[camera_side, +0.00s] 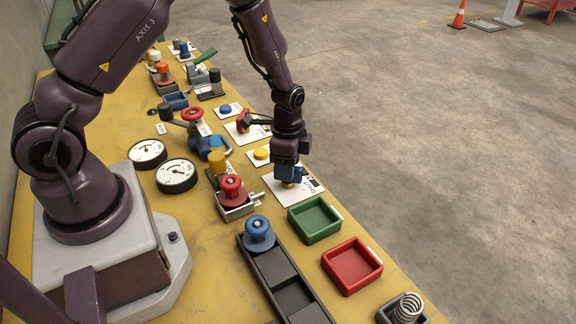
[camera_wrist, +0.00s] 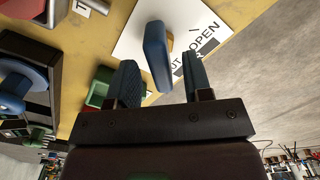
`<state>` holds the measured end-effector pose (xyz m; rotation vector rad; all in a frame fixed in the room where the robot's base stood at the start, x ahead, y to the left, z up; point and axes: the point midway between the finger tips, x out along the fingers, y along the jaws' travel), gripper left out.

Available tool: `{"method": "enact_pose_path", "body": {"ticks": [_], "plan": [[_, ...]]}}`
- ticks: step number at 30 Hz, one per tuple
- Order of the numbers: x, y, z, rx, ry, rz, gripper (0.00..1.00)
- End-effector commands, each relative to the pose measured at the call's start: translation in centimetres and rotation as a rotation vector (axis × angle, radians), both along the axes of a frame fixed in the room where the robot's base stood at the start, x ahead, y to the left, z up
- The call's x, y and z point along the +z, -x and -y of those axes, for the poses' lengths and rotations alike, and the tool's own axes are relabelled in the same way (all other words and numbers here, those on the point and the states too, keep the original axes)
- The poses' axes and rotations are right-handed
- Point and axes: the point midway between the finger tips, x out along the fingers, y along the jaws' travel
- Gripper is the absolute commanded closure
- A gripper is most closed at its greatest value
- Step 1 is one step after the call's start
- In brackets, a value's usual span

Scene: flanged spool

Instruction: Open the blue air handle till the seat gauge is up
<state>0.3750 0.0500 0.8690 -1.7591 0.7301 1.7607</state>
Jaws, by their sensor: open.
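The blue air handle (camera_wrist: 157,55) is a flat blue bar over a white card (camera_wrist: 185,18) lettered OPEN and, partly hidden, SHUT. In the wrist view it stands between the two fingers of my open gripper (camera_wrist: 163,82), with a gap on both sides. In the side view my gripper (camera_side: 289,175) is low over the same card (camera_side: 308,188), and its fingers largely hide the handle. Two round white gauges, one farther back (camera_side: 148,152) and one nearer (camera_side: 176,174), stand near my base. I cannot tell which is the seat gauge, and their needles are too small to read surely.
A green tray (camera_side: 315,219) and a red tray (camera_side: 352,266) lie in front of the card. A blue spool (camera_side: 258,232) stands on a dark rack (camera_side: 285,285). A red knob (camera_side: 231,187) and blue valve (camera_side: 208,143) are left of my gripper.

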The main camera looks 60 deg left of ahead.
Motion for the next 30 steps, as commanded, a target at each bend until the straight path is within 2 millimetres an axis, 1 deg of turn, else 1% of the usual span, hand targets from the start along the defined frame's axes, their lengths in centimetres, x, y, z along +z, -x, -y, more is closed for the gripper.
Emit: {"method": "enact_pose_path", "body": {"ticks": [3, 11, 12, 14, 15, 18, 26, 30], "plan": [[-0.71, -0.02, -0.01, 0.000, -0.001, 0.001, 0.54], [-0.83, -0.04, -0.01, 0.000, -0.001, 0.002, 0.54], [-0.82, -0.04, -0.01, 0.000, -0.001, 0.002, 0.57], [-0.82, -0.03, -0.01, 0.000, 0.000, 0.001, 0.70], [-0.81, -0.03, -0.01, 0.000, 0.000, 0.001, 0.80], [-0.81, -0.03, -0.01, 0.000, 0.000, 0.001, 1.00], [-0.79, -0.02, -0.01, 0.014, -0.001, 0.001, 1.00], [-0.79, -0.01, -0.01, 0.058, -0.001, 0.001, 1.00]]}}
